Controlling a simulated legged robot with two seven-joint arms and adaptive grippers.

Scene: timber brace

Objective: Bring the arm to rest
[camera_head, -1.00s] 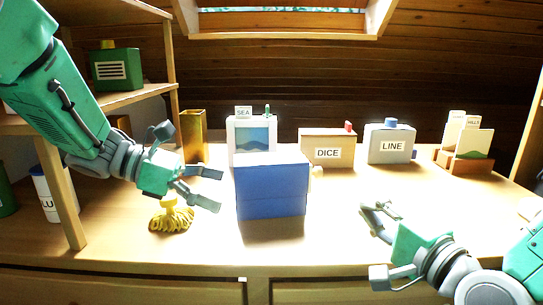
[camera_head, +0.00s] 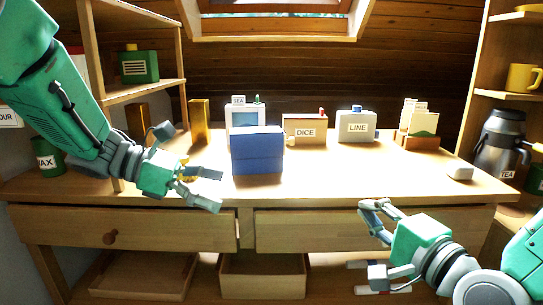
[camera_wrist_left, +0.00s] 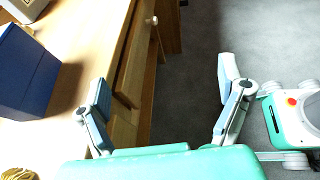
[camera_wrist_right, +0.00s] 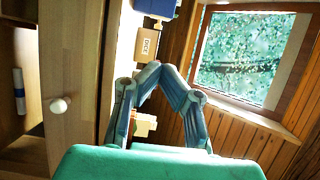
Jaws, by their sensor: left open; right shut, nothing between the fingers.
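My left gripper (camera_head: 212,188) is open and empty in the head view, left of the blue box and in front of the table edge. The left wrist view shows its two fingers (camera_wrist_left: 165,95) wide apart over the floor and drawer fronts. My right gripper (camera_head: 372,206) is shut and empty in the head view, low at the right in front of the drawers. In the right wrist view its fingertips (camera_wrist_right: 152,68) meet with nothing between them.
Shelves stand at both sides, with a TEA flask (camera_head: 500,145) at right. Drawers and open bins (camera_head: 262,278) lie below.

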